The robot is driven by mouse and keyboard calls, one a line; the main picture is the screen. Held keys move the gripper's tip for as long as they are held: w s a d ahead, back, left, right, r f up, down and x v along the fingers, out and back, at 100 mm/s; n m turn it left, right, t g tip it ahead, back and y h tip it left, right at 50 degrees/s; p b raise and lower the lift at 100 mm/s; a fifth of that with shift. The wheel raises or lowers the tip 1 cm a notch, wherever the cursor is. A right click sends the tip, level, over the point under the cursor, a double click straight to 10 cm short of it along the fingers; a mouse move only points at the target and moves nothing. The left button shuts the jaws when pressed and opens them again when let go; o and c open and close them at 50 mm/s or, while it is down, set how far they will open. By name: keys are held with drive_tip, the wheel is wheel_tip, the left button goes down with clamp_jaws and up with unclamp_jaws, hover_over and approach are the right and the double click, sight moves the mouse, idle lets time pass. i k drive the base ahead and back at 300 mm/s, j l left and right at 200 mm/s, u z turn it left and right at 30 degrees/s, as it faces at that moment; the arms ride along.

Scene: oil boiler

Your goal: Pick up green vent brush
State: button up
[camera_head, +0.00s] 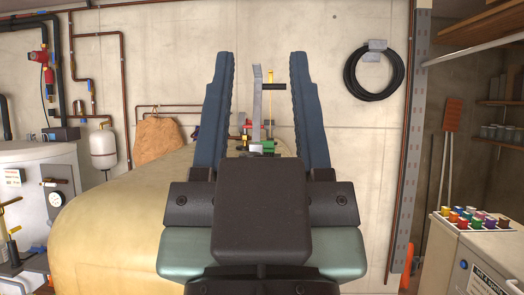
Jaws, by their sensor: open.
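My gripper (262,60) fills the middle of the view. Its two blue ridged fingers stand upright and wide apart, with nothing held between them. Through the gap, beyond the gripper's dark body, a small green item (267,146) shows at the top of the large beige tank (105,225). It is small and partly hidden by the gripper, so I cannot tell whether it is the green vent brush. A grey upright bar (257,105), a black grip and a thin yellow rod (270,103) rise near it. No other green brush is clearly visible.
A black hose coil (374,75) hangs on the back wall. A white cabinet (480,262) bearing several coloured caps stands at the right, beside a grey post (410,140).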

sight(269, 149)
drive_tip(key=k+l+u, duration=0.1)
drive_tip(key=l+u, duration=0.25)
drive_tip(key=l, duration=0.85)
drive_tip(key=i+l+z, duration=0.5)
drive_tip(key=i, duration=0.15)
drive_tip(key=i+l+z, duration=0.15)
drive_tip(key=i, duration=0.65)
drive_tip(key=i+l+z, duration=0.2)
drive_tip(key=i, duration=0.55)
drive_tip(key=i+l+u, duration=0.1)
drive_tip(key=i+u, duration=0.15)
drive_tip(key=u, duration=0.15)
drive_tip(key=i+l+u, duration=0.15)
drive_tip(key=u, duration=0.3)
drive_tip(key=i+l+u, duration=0.25)
drive_tip(key=u, duration=0.15)
drive_tip(key=i+l+u, duration=0.2)
drive_tip(key=u, duration=0.25)
